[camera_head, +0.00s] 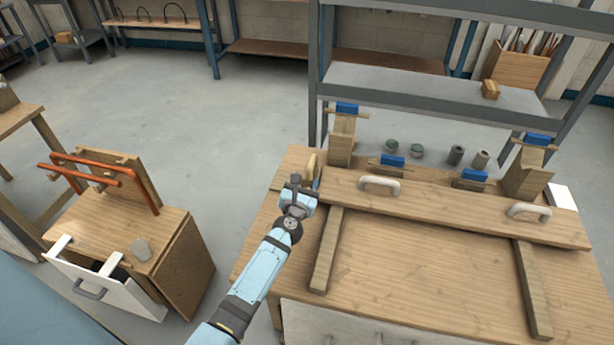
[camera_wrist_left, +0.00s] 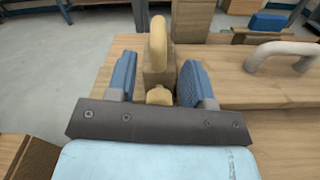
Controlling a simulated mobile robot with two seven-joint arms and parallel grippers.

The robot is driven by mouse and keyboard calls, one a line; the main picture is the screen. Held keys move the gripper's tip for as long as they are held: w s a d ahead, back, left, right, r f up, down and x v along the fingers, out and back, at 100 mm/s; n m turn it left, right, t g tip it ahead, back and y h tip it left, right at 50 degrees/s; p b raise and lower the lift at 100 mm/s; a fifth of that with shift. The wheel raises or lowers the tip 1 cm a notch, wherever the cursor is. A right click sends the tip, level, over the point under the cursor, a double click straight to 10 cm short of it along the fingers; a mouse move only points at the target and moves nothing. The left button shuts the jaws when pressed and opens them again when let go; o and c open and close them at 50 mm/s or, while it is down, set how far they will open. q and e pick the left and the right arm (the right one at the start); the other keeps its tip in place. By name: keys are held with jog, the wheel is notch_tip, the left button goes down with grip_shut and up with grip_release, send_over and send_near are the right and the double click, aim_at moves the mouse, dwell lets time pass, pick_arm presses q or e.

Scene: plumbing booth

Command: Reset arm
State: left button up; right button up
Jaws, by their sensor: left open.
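My left arm comes in from the lower left in the head view. Its gripper (camera_head: 303,185) is over the left edge of the wooden workbench (camera_head: 400,280). In the left wrist view the two blue fingers (camera_wrist_left: 160,80) stand apart with a gap between them. A wooden piece with a rounded upright handle (camera_wrist_left: 158,45) stands just beyond and between the fingers; I cannot tell whether they touch it. It also shows in the head view (camera_head: 311,165), partly hidden by the gripper. My right gripper is in neither view.
A wooden board with white handles (camera_head: 380,184) lies across the bench. Blue-topped wooden blocks (camera_head: 346,112) and small cylinders (camera_head: 456,155) stand behind it. A grey shelf (camera_head: 430,88) rises behind the bench. A cabinet with an open drawer (camera_head: 105,285) stands left, with clear floor between.

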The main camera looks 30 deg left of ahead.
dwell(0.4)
pick_arm(q)
jog(key=s+d+n+g+h+p, duration=0.2)
jog(key=s+d+n+p, duration=0.1)
jog(key=s+n, duration=0.7)
jog(key=s+d+r+n+g+h+p, duration=0.1)
jog(key=s+d+n+p, duration=0.3)
jog(key=s+n, duration=0.7)
jog(key=s+d+n+g+h+p, duration=0.3)
jog(key=s+d+n+h, duration=0.1)
jog(key=s+n, duration=0.6)
jog(key=shift+s+d+r+n+g, duration=0.25)
jog(key=shift+r+n+g, duration=0.1)
jog(key=shift+n, duration=0.35)
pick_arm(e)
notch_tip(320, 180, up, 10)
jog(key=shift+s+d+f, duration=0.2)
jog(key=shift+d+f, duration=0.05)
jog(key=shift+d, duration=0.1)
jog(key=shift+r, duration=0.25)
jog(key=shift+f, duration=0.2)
pick_arm(q)
jog(key=shift+c, duration=0.4)
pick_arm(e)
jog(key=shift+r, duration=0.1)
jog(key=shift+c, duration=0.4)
